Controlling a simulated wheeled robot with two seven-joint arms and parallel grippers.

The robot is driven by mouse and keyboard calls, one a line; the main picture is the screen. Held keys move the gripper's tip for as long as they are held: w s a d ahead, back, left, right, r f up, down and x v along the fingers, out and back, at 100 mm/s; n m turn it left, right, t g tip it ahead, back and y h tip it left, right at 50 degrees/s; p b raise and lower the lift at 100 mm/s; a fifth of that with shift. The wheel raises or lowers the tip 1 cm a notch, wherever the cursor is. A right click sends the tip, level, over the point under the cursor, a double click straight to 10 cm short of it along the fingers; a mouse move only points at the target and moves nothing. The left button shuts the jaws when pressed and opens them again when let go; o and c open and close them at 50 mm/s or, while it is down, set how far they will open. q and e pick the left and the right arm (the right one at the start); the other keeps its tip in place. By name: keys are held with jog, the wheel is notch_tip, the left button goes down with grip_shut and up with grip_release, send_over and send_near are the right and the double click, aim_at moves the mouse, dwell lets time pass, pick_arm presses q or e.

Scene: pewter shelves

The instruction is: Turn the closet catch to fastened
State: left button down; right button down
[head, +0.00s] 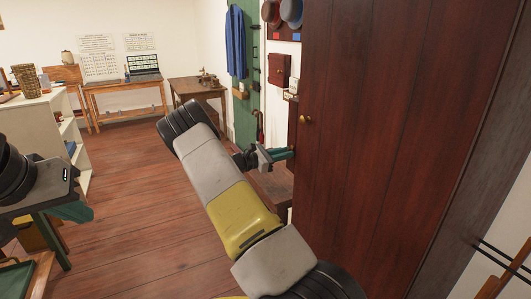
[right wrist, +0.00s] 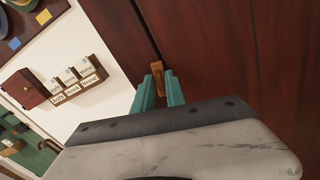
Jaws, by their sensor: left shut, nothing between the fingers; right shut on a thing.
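The closet (head: 385,120) is a tall dark red wooden cabinet on the right of the head view. A small brass knob (head: 306,119) sits near its door's left edge. The closet catch (right wrist: 157,78) is a small orange-brown piece at the dark seam between two panels in the right wrist view. My right gripper (head: 289,153) reaches the closet's left edge below the knob; its teal fingers (right wrist: 160,90) are shut on the catch, one on each side. The catch's lower part is hidden. My left gripper (head: 74,212) is shut and empty at far left, away from the closet.
A white shelf unit (head: 55,118) stands at left, with a laptop desk (head: 125,88) and a wooden table (head: 198,85) behind. A labelled wall rack (right wrist: 80,79) and a red box (right wrist: 24,88) hang beside the closet. The middle floor is clear.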

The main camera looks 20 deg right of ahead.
jog(key=shift+s+f+m, duration=0.1)
jog(key=shift+f+m, duration=0.05)
jog(key=shift+m, duration=3.65)
jog(key=shift+s+f+m, duration=0.1)
jog(key=shift+m, duration=3.7)
jog(key=c, duration=1.6)
grip_release()
jog(key=shift+o, duration=0.2)
jog(key=a, duration=0.7)
jog(key=shift+s+a, duration=0.25)
jog(key=shift+a, duration=0.15)
